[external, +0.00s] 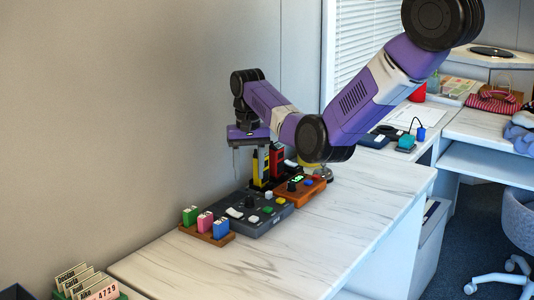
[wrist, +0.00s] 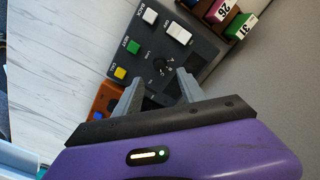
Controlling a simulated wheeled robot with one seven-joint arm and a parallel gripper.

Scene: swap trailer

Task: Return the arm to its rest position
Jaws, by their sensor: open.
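My gripper (external: 251,160) hangs from the purple arm (external: 375,90), fingers pointing down, above the far side of the dark grey control box (external: 262,219) on the marble-look counter. In the wrist view the two grey fingers of my gripper (wrist: 158,88) stand apart with nothing between them. The grey control box (wrist: 165,45) with its knob, white, green and yellow buttons lies beyond the fingertips. An orange box (wrist: 103,100) shows partly behind the left finger.
A wooden rack (external: 206,236) with green, pink and blue blocks stands at the near end. Yellow and red upright items (external: 262,168) stand close to my gripper by the wall. The counter's front strip (external: 300,262) is clear. A card box (external: 88,284) sits at the lower left.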

